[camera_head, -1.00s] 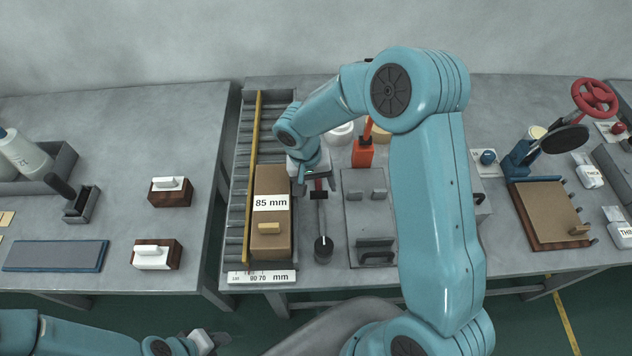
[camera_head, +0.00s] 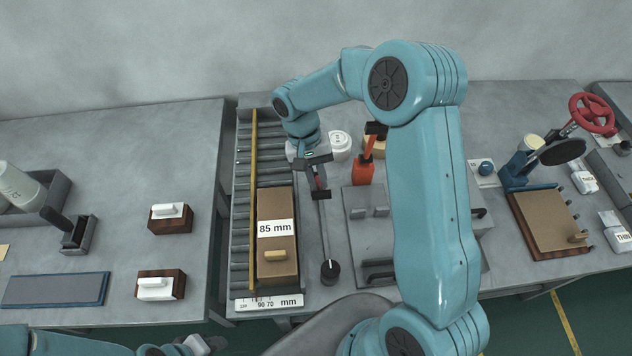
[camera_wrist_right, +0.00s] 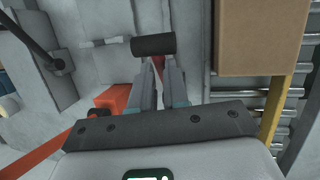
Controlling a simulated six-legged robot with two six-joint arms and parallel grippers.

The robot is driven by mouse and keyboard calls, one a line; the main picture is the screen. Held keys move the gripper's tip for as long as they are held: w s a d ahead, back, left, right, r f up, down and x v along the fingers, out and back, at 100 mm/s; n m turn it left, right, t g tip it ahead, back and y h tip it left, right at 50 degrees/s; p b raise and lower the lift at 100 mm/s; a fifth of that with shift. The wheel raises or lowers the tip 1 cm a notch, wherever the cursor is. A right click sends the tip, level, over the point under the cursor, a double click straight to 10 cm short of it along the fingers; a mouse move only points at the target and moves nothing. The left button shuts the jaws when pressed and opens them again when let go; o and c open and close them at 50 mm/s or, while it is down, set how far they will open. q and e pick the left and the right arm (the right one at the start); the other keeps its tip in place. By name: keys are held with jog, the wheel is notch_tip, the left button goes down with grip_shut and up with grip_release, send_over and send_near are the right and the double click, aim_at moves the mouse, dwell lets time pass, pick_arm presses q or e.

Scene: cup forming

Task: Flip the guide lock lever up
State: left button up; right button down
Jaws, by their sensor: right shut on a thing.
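The guide lock lever (camera_head: 318,181) is a short red arm with a black crossbar grip, just right of the roller bed. My right gripper (camera_head: 309,160) is at its upper end. In the right wrist view the fingers (camera_wrist_right: 157,85) are closed around the red arm, just under the black cylindrical grip (camera_wrist_right: 153,45). The lever's lower end is hard to make out. The yellow guide rail (camera_head: 253,190) runs along the roller bed, left of the brown 85 mm box (camera_head: 274,205). My left gripper (camera_head: 203,345) is at the bottom left edge, away from everything; its jaws are unclear.
A grey bar with a black knob (camera_head: 330,269) lies right of the box. A grey fixture plate (camera_head: 355,230) is partly hidden by my right arm.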

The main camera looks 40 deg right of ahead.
jog(key=shift+c, duration=2.3)
grip_release()
jog(key=shift+w+d, duration=0.1)
jog(key=shift+d, duration=0.15)
jog(key=shift+a, duration=0.2)
jog(key=shift+w+d+r, duration=0.15)
jog(key=shift+r, duration=0.1)
jog(key=b+v, duration=0.1)
jog(key=v, duration=1.4)
jog(key=shift+r, duration=0.35)
